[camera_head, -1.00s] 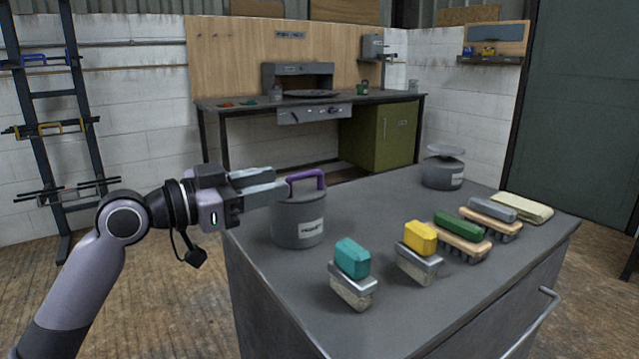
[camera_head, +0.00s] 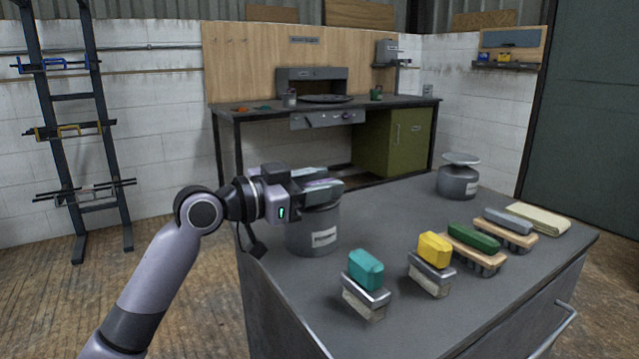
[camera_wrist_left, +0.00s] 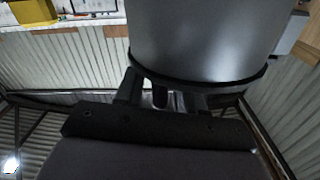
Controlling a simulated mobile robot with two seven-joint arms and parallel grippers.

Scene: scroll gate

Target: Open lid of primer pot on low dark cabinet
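The primer pot (camera_head: 312,237) is a grey cylinder with a white label, upright at the near left of the low dark cabinet (camera_head: 400,215). My left gripper (camera_head: 335,185) is level across the pot's top, with its fingers over the lid area. The purple lid handle is hidden behind the gripper, and I cannot tell whether the fingers are closed on it. The left wrist view is upside down: the pot's grey wall (camera_wrist_left: 205,40) and dark top rim are close to the fingers (camera_wrist_left: 165,100). My right gripper is not in view.
A teal-topped brush (camera_head: 366,270) and a yellow-topped one (camera_head: 434,249) stand right of the pot. Green (camera_head: 473,237) and grey (camera_head: 508,220) topped brushes, a folded cloth (camera_head: 538,218) and a lidded grey pot (camera_head: 458,182) lie further right. The cabinet top behind the primer pot is clear.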

